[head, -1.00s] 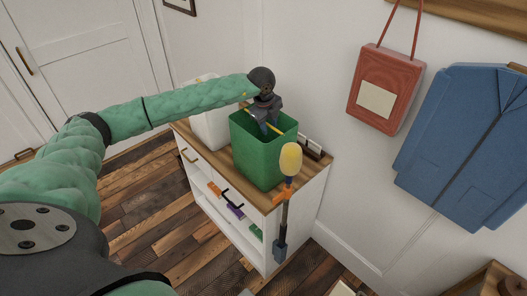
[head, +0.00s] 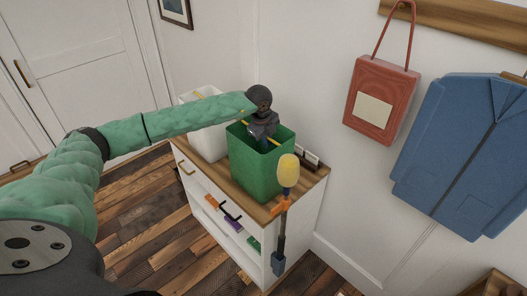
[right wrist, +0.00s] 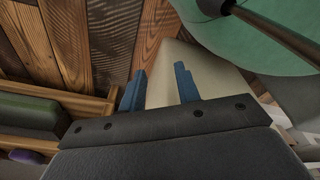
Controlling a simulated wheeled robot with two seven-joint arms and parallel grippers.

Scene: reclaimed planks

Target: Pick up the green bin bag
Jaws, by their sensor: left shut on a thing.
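The green bin bag (head: 262,168) stands open and upright on the wooden top of a low white cabinet in the head view. A yellow strip (head: 247,128) crosses its mouth. My left gripper (head: 270,141) reaches down into the mouth at this strip and is shut on the bag; the exact grip point is partly hidden by the gripper. The bag appears to rest on the cabinet top. My right gripper (right wrist: 160,87) is open and empty in the right wrist view, its two blue fingers apart.
A white bag (head: 205,139) stands left of the green one. A yellow-headed brush (head: 288,172) is upright at the near end of the cabinet (head: 298,232). Coloured items lie on its shelves. A red bag (head: 381,101) and a blue jacket (head: 456,150) hang on the right wall.

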